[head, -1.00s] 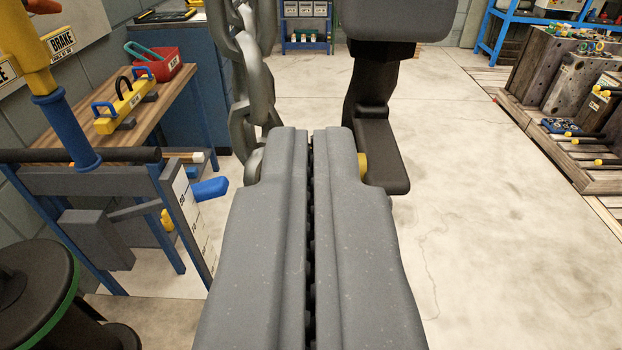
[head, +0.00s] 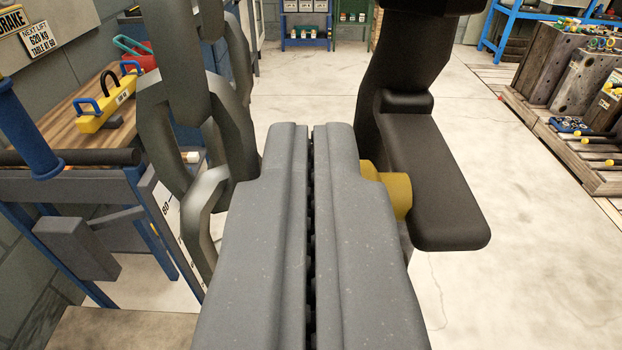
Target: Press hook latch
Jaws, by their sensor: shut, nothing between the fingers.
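My gripper (head: 311,128) is shut and empty, pointing away across the middle of the view. Just right of its tips hangs a large black part (head: 405,75) with a thick arm and a broad lower piece (head: 445,190). A yellow stub (head: 391,190) sticks out from that black part toward my right finger, which hides part of it. This looks like the hook and its latch, but I cannot tell for sure. I cannot tell whether the finger touches the stub. A heavy grey chain (head: 222,90) hangs close to the left of my gripper.
At left is a blue and grey frame (head: 95,183) with a blue-gripped lever (head: 30,130). Behind it a wooden bench (head: 65,128) holds a yellow lifter (head: 105,108). A pallet (head: 575,165) with blocks and tools lies at right. The concrete floor (head: 500,270) between is clear.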

